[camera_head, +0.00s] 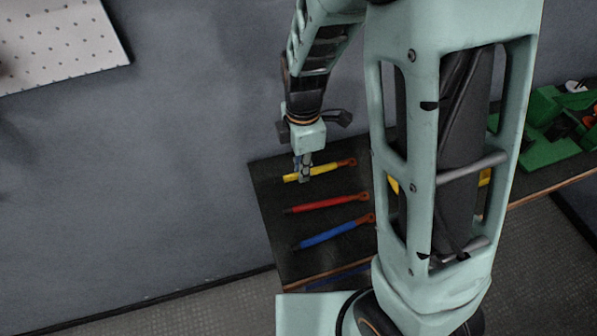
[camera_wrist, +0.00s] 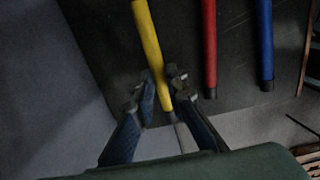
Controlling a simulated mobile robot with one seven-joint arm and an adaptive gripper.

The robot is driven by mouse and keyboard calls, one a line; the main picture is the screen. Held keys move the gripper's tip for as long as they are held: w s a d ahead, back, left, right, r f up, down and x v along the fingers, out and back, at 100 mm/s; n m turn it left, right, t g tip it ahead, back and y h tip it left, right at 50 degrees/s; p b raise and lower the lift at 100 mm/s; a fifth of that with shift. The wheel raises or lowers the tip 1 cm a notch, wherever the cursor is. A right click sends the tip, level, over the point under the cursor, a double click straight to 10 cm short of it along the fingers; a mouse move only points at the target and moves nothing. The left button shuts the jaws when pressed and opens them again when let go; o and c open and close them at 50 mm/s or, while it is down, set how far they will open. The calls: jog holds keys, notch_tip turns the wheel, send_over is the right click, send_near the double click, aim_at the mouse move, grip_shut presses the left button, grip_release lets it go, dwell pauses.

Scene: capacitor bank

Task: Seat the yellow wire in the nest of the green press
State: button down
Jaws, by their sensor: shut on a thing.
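The yellow wire (camera_head: 328,170) lies at the far end of a dark board, with an orange lug at its right end. My gripper (camera_head: 303,177) is over its left part and shut on it. In the wrist view the yellow wire (camera_wrist: 150,45) runs between the two fingers of my gripper (camera_wrist: 163,92), and its dark tip shows below them. The green press (camera_head: 550,125) stands at the right edge of the head view, partly hidden by my arm. Its nest cannot be made out.
A red wire (camera_head: 322,204) and a blue wire (camera_head: 330,234) lie beside the yellow one on the dark board (camera_head: 268,200). They also show in the wrist view, to the right. My arm hides the middle of the bench. A pegboard (camera_head: 60,40) hangs at upper left.

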jog(key=shift+w+a+f+b, duration=0.1)
jog(key=shift+a+f+b, duration=0.05)
jog(key=shift+f+b, duration=1.1)
jog(key=shift+f, duration=0.15)
jog(key=shift+f, duration=0.3)
jog(key=c, duration=1.9)
grip_release()
jog(key=shift+r, duration=0.1)
jog(key=shift+c, duration=0.2)
jog(key=shift+r+p, duration=0.1)
jog(key=shift+p, duration=0.25)
